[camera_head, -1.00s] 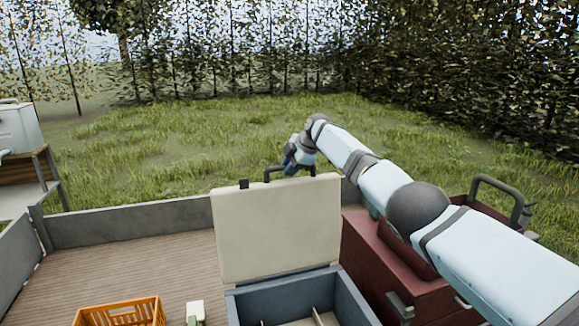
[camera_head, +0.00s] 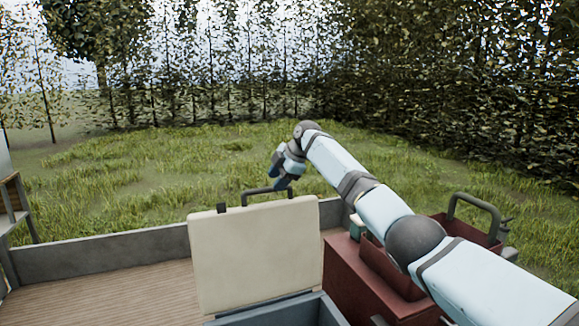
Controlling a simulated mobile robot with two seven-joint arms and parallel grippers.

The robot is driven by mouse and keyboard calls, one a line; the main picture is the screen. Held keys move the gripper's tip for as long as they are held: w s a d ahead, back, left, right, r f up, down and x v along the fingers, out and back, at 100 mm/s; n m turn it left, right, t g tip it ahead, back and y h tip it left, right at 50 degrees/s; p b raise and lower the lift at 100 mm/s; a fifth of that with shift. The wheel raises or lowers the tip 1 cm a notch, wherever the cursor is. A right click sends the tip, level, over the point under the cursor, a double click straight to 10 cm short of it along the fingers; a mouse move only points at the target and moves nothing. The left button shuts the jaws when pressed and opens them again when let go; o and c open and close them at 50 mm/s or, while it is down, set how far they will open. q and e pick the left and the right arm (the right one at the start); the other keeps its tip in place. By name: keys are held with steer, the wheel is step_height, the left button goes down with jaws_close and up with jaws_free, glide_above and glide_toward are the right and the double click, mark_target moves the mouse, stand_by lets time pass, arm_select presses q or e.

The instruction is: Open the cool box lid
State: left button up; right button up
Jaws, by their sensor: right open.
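The cool box (camera_head: 333,312) is a blue-grey box at the bottom centre, only its upper rim in view. Its cream lid (camera_head: 255,255) stands upright, hinged at the box, with its broad face toward me. A dark handle (camera_head: 266,190) sits at the lid's top edge. My right arm reaches in from the lower right, and my right gripper (camera_head: 283,183) is open at the far side of the handle's right end. I cannot tell whether it touches the handle. My left gripper is not in view.
A dark red box (camera_head: 350,280) with a handled red container (camera_head: 455,232) on top stands right of the cool box, under my right arm. A grey side wall (camera_head: 100,245) bounds the wooden bed floor (camera_head: 110,297). Grass and a hedge lie beyond.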

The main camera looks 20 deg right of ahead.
steer(key=b+v, duration=0.1)
steer(key=v, duration=0.7)
